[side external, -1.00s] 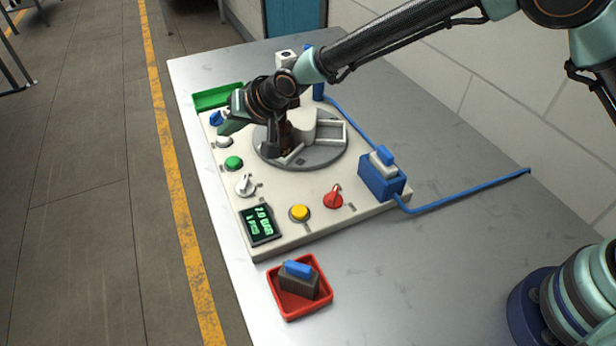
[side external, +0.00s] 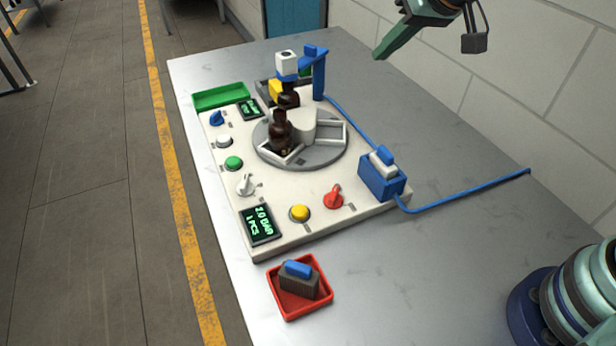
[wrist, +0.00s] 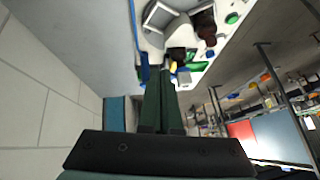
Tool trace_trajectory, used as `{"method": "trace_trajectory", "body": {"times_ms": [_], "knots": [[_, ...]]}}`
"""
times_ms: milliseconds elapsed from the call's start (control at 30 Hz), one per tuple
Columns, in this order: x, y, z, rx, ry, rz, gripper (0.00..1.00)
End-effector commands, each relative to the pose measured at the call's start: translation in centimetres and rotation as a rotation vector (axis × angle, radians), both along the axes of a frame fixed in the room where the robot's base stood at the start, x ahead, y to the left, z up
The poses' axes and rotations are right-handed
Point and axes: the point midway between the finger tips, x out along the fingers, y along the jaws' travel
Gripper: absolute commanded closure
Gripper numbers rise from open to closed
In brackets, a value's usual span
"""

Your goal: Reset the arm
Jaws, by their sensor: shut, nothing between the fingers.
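My gripper (side external: 385,50) is raised at the top of the side view, above the back right part of the table and well apart from the panel. Its fingers are shut and empty; the shut fingers also show in the wrist view (wrist: 162,100). One amber bottle (side external: 280,132) stands upright on the grey turntable (side external: 330,153) of the white panel (side external: 275,205). A second amber bottle (side external: 289,97) stands behind it, below the white-topped station (side external: 287,63). In the wrist view the panel is at the top, partly cut off.
A green tray (side external: 220,97) is at the panel's far left. A blue box (side external: 378,183) with a cable is at its right edge. A red tray (side external: 283,303) holds a grey block with a blue top.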

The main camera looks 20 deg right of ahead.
Motion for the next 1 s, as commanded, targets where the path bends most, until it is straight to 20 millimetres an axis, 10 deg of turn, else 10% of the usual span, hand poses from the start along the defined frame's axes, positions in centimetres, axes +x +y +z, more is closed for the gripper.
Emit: {"method": "trace_trajectory", "body": {"times_ms": [500,1000], "knots": [[-13.8,-10.2,-0.4,-0.164,0.089,0.018,1.0],[-15.1,-10.8,-0.9,-0.177,0.102,0.024,1.0]]}}
